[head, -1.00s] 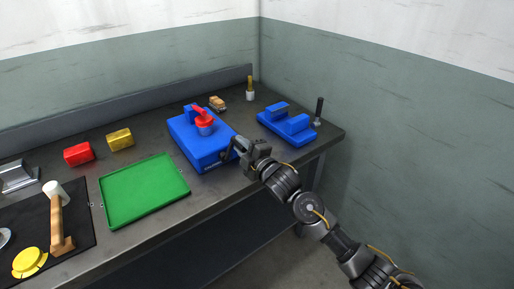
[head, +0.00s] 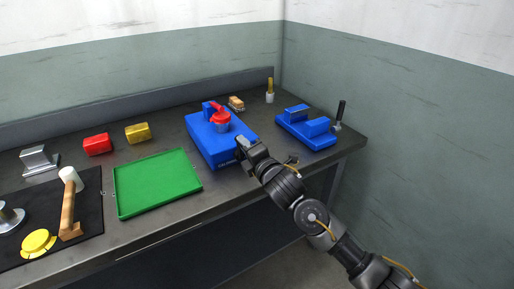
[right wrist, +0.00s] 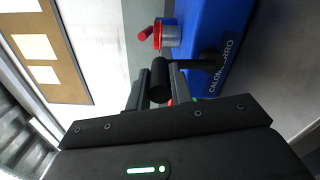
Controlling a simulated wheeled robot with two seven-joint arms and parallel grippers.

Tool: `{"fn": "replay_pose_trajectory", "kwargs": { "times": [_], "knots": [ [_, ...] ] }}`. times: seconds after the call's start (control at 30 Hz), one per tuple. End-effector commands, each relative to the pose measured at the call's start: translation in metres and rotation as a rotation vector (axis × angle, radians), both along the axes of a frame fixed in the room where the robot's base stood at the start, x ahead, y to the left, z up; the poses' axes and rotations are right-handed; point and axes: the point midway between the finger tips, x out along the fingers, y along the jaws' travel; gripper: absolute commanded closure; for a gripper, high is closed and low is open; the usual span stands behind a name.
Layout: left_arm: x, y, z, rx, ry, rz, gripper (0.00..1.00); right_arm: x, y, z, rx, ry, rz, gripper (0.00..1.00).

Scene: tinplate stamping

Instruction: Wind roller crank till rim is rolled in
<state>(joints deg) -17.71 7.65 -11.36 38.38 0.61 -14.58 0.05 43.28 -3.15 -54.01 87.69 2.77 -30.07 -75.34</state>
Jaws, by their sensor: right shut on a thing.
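The blue roller machine (head: 203,139) stands on the bench with a red and grey cup-shaped part (head: 221,119) on top. In the right wrist view its blue side (right wrist: 205,30) carries white lettering and a dark crank arm with a black handle (right wrist: 159,80). My right gripper (head: 242,147) is at the machine's front right side. In the right wrist view its fingers (right wrist: 158,90) are shut on the black crank handle. The state of the rim is too small to tell. My left gripper is out of view.
A mallet (head: 70,212) lies on a dark mat at left. A blue fixture (head: 305,128) stands at right near the bench end.

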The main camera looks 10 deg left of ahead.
Motion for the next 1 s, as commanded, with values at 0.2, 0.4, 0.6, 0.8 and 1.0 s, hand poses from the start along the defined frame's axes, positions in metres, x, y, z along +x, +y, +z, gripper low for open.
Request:
{"fn": "replay_pose_trajectory", "kwargs": {
  "times": [0.2, 0.4, 0.6, 0.8, 1.0],
  "knots": [
    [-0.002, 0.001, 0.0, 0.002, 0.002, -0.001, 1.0, -0.002, 0.004, 0.002, -0.002, -0.006, 0.008, 1.0],
    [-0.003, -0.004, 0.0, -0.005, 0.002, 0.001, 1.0, -0.003, 0.003, 0.002, -0.001, -0.005, 0.008, 0.76],
    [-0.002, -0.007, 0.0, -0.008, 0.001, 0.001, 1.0, -0.002, 0.001, 0.001, -0.001, -0.004, 0.004, 0.57],
    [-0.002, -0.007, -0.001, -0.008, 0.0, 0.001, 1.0, -0.001, 0.0, 0.0, -0.002, -0.002, 0.002, 0.57],
    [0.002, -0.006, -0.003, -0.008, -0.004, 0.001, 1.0, -0.013, -0.011, -0.001, -0.001, -0.003, 0.002, 0.57]
  ]
}}
